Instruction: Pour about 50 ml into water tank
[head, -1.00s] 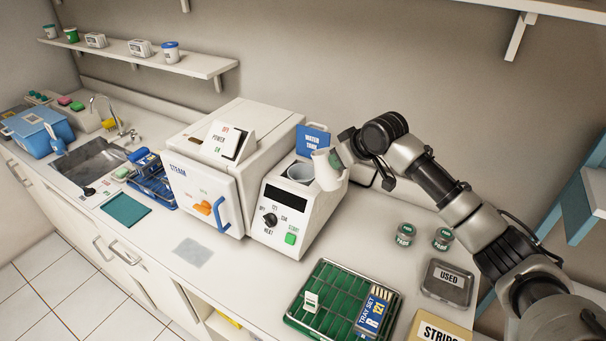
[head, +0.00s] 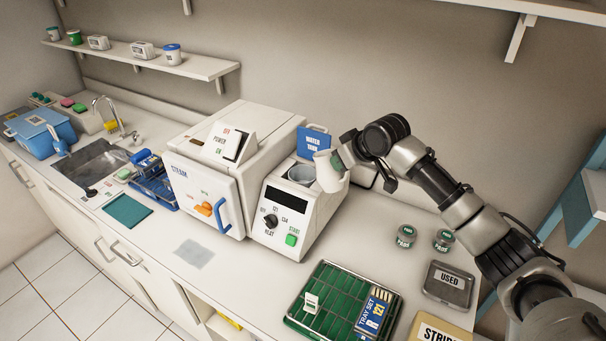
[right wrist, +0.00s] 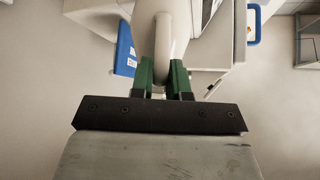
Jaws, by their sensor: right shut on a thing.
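My right gripper (head: 342,162) is shut on a white bottle-like container (head: 327,168), held tilted beside the round tank opening (head: 302,174) on top of the white sterilizer's control unit (head: 290,215). In the right wrist view the green fingertips (right wrist: 160,75) grip the pale container (right wrist: 172,30) from both sides. The blue lid marked WATER TANK (head: 313,143) stands up behind the opening. The water level and any stream cannot be made out. My left gripper is not in view.
The steam sterilizer door (head: 203,200) is to the left. A green tray rack (head: 330,290) with a TRAY SET box (head: 375,308), a USED tin (head: 447,285) and two small round jars (head: 407,237) stand on the counter in front and to the right.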

